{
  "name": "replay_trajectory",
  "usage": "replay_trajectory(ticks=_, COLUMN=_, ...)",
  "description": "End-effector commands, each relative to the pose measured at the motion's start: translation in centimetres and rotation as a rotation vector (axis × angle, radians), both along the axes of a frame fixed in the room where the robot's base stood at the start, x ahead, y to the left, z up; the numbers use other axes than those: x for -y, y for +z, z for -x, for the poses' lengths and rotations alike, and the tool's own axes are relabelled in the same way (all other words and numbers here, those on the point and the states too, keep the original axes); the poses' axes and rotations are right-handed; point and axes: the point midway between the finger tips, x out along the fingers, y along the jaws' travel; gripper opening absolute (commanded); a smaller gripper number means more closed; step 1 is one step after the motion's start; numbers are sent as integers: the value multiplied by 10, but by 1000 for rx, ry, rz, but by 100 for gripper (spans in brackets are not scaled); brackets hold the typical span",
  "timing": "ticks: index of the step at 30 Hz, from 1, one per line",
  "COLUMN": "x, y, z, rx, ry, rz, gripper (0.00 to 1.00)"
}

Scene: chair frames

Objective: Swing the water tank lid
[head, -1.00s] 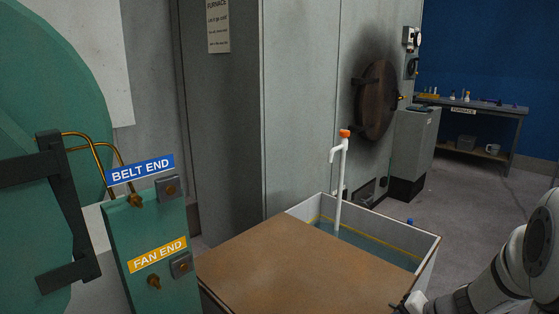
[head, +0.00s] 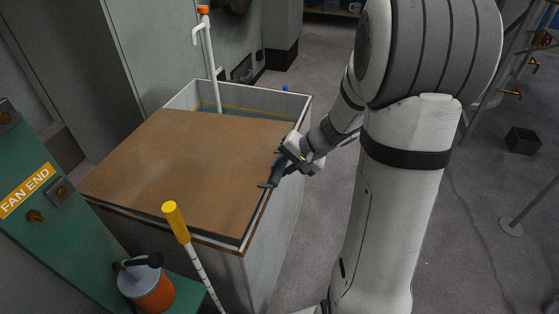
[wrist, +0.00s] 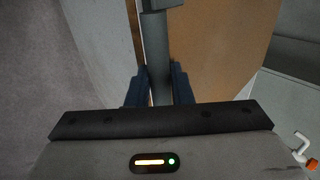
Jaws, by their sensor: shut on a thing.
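The water tank (head: 272,225) is a pale box with a brown lid (head: 180,165) lying flat over most of its top. Water shows in the uncovered strip at the far end. My gripper (head: 281,168) is at the lid's right edge in the head view. In the wrist view, the two blue fingers of my gripper (wrist: 158,88) are shut on a grey bar handle (wrist: 155,55), one finger on each side. The handle runs along the lid's edge. The brown lid (wrist: 225,45) lies right of the handle there. In the head view my gripper hides much of the handle.
A white pipe with an orange top (head: 210,60) stands in the tank's open end. A yellow-topped striped pole (head: 177,222) and an orange-and-white container (head: 148,285) are at the front. A green panel (head: 35,190) stands left. Grey floor right of the tank is largely clear.

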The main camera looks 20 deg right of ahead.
Motion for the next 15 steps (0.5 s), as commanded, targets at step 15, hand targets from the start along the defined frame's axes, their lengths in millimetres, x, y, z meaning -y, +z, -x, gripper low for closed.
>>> replay_trajectory(ticks=15, x=-13, y=64, z=-7, rx=5, ry=6, rz=-7, gripper=0)
